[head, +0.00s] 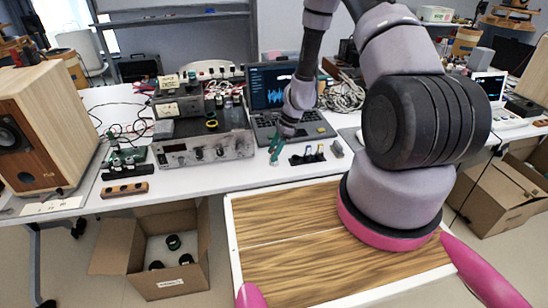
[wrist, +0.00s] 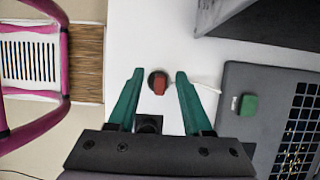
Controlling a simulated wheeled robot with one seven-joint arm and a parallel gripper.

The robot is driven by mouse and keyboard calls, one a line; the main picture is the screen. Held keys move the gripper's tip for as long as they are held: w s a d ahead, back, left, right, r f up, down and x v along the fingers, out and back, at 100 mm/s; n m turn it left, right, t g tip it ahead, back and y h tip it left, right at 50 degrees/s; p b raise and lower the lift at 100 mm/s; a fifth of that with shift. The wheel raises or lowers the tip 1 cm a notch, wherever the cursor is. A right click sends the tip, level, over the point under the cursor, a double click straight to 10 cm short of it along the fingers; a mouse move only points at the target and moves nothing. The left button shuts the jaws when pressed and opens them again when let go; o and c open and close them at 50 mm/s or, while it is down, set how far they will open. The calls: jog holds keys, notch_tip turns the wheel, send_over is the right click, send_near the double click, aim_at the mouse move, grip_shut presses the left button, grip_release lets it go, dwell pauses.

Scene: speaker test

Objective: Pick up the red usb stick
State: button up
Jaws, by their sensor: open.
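A small red piece, which looks like the red usb stick (wrist: 159,85), shows in the wrist view on a dark round patch or base on the white table. It lies between the green fingertips of my gripper (wrist: 159,76), with a gap on both sides. The fingers are apart and hold nothing. In the head view my gripper (head: 275,149) points down over the table, in front of the laptop. I cannot make out the red stick there.
The open laptop (head: 290,125) stands just behind my gripper; a small green block (wrist: 249,105) lies on it. A grey instrument (head: 205,148) stands to the left. Small dark items (head: 307,156) lie to the right. The wooden speaker (head: 55,125) is far left.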

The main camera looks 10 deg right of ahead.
grip_shut()
jog(key=shift+r, duration=0.1)
notch_tip(320, 180, up, 10)
jog(key=shift+f, duration=0.1)
dwell(0.4)
jog(key=shift+d, duration=0.1)
